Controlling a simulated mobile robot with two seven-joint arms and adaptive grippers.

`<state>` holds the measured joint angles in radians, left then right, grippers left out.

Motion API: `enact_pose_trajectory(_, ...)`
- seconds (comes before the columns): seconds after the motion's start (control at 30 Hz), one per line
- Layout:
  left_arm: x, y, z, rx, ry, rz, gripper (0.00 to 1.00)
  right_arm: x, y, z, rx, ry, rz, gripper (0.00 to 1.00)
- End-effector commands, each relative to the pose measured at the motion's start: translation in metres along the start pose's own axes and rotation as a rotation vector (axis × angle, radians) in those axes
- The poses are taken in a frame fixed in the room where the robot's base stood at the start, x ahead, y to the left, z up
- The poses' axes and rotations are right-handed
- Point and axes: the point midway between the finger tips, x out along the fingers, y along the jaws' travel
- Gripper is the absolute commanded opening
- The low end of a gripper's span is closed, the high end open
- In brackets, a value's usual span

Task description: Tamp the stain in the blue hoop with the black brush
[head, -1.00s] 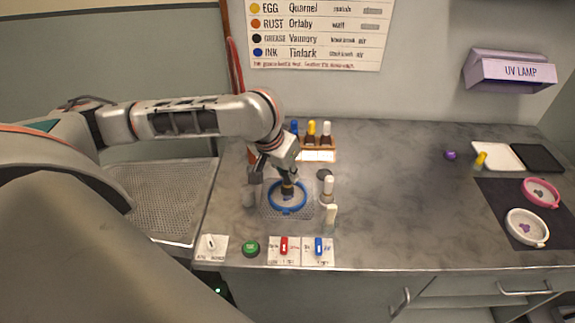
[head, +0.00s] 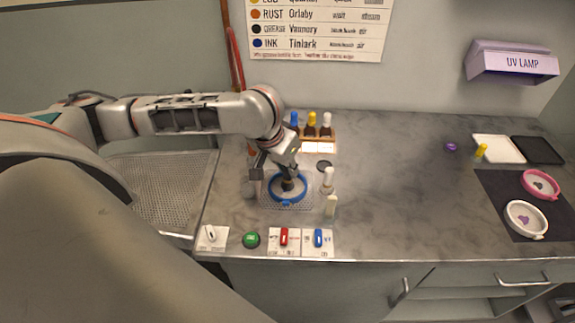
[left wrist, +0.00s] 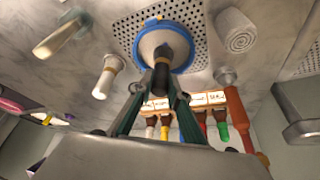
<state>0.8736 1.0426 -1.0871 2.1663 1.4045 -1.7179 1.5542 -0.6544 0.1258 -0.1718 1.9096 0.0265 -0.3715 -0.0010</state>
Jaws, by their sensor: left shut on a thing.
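The blue hoop (head: 304,196) lies on a perforated metal plate on the counter, with pale cloth inside it; it also shows in the left wrist view (left wrist: 140,62). My left gripper (head: 280,172) is over the hoop, shut on the black brush (head: 288,184). In the left wrist view the brush (left wrist: 162,72) sits between the two fingers (left wrist: 155,100), its head at or very near the cloth. Contact cannot be told for sure. The stain is hidden behind the brush. My right gripper is not in view.
A bottle rack (head: 318,147) stands behind the hoop. Switches (head: 284,238) and a green button (head: 251,240) line the front edge. White (head: 526,220) and pink (head: 541,185) hoops lie far right. The counter's middle is clear.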

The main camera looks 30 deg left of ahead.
Motion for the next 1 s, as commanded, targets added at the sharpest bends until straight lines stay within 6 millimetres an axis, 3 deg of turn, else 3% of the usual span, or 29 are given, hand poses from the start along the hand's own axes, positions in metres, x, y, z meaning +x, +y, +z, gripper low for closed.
enact_pose_trajectory(0.43, 0.008, 0.0, 0.003, 0.001, 0.001, -0.001, 0.0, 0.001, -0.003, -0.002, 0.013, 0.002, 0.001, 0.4)
enact_pose_trajectory(1.0, -0.009, 0.0, -0.004, 0.001, 0.001, 0.0, 0.0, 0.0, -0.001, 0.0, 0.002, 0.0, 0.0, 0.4)
